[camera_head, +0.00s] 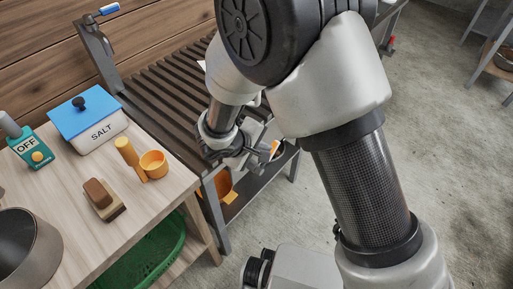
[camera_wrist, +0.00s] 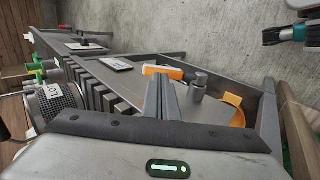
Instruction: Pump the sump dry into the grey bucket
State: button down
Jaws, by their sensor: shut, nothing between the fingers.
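My gripper (camera_head: 240,155) is over the right end of a dark slatted bench (camera_head: 165,90). Its fingers (camera_wrist: 163,96) are together and empty in the wrist view. Just right of them stands a short grey cylinder (camera_wrist: 199,85), apart from anything I hold. An orange piece with a white end (camera_wrist: 163,72) lies just beyond the fingers. A curved orange part (camera_wrist: 237,105) is farther right, beside a grey rim. I cannot tell which of these belong to a pump or sump. A grey round vessel (camera_head: 45,232), perhaps the bucket, is cut off at the lower left. No water shows.
A wooden table (camera_head: 75,205) holds a blue-lidded SALT box (camera_head: 100,136), a teal device marked OFF (camera_head: 36,150), a yellow scoop (camera_head: 154,164) and a wooden brush (camera_head: 97,192). A green crate (camera_head: 150,255) sits below. The concrete floor at right is mostly clear.

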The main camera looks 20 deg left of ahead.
aim_at(275, 142)
jog(key=shift+x, duration=0.85)
jog(key=shift+w+d+g+y+p, duration=0.35)
jog(key=shift+w+g+p, duration=0.5)
jog(key=shift+p, duration=0.35)
jog(key=g+p, duration=0.1)
jog(key=p, duration=0.1)
jog(key=w+g+y+p, duration=0.1)
jog(key=p, duration=0.1)
jog(key=shift+w+d+f, duration=0.1)
jog(key=shift+d+f, duration=0.2)
jog(key=shift+d, duration=0.05)
jog(key=f+g+p, duration=0.1)
jog(key=w+g+p, duration=0.1)
jog(key=shift+d+f+y+p, duration=0.15)
jog(key=shift+f+y+p, duration=0.2)
jog(key=shift+p, duration=0.05)
jog(key=shift+w+f, duration=0.25)
jog(key=shift+f, duration=0.35)
jog(key=shift+r, duration=0.1)
notch_tip(275, 142, up, 14)
jog(key=p, duration=0.2)
jog(key=shift+s+p, duration=0.35)
jog(key=shift+s, duration=0.1)
